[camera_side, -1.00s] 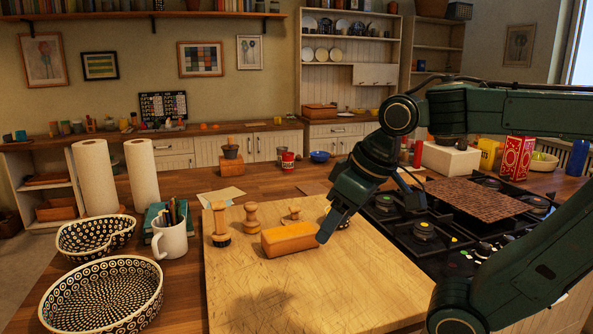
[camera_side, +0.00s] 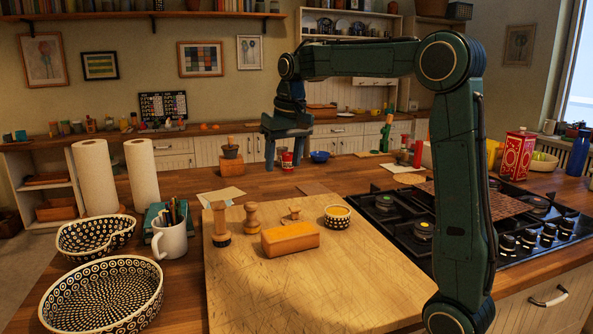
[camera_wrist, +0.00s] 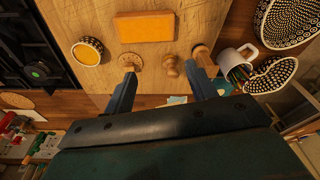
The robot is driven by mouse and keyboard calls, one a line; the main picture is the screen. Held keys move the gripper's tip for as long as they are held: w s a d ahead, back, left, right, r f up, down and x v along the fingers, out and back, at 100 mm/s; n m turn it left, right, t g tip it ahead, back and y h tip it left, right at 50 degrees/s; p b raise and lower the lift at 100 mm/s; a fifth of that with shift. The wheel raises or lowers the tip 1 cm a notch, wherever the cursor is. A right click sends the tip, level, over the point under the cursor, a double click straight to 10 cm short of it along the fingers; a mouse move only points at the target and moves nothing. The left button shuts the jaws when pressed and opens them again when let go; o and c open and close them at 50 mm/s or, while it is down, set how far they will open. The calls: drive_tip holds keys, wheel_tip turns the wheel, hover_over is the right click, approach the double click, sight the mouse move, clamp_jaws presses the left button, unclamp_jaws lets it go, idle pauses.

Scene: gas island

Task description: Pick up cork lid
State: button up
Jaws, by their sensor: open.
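The cork lid (camera_side: 291,217), a flat round disc with a knob on top, lies on the cutting board behind the orange block. It also shows in the wrist view (camera_wrist: 130,61), close to the tip of the left finger. My gripper (camera_side: 284,168) is open and empty, with its fingers pointing down. In the side view it hangs above and behind the lid, clear of it. In the wrist view the gripper (camera_wrist: 165,74) has its fingers spread wide, with the wooden stamp (camera_wrist: 170,66) showing between their tips.
The cutting board (camera_side: 310,290) also holds an orange block (camera_side: 290,239), a small patterned bowl (camera_side: 338,217) and two wooden stamps, one with a dark base (camera_side: 220,224). A mug (camera_side: 170,238) and patterned dishes stand left. The gas hob (camera_side: 400,215) is right. The board's front is clear.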

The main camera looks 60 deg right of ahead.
drive_tip(key=w+d+f+m+g, duration=0.1)
drive_tip(key=w+d+f+m, duration=0.2)
drive_tip(key=d, duration=0.5)
drive_tip(key=g, duration=0.1)
hover_over(295, 208)
drive_tip(key=shift+y, duration=0.4)
drive_tip(key=f, duration=0.5)
drive_tip(key=shift+w+d, duration=0.25)
drive_tip(key=shift+f, duration=0.1)
drive_tip(key=shift+f, duration=4.25)
drive_tip(key=shift+s+a+f, duration=0.1)
drive_tip(key=shift+s+f, duration=0.05)
drive_tip(key=shift+f, duration=1.15)
drive_tip(key=shift+s+f, duration=0.1)
drive_tip(key=shift+f, duration=1.2)
drive_tip(key=c, duration=1.1)
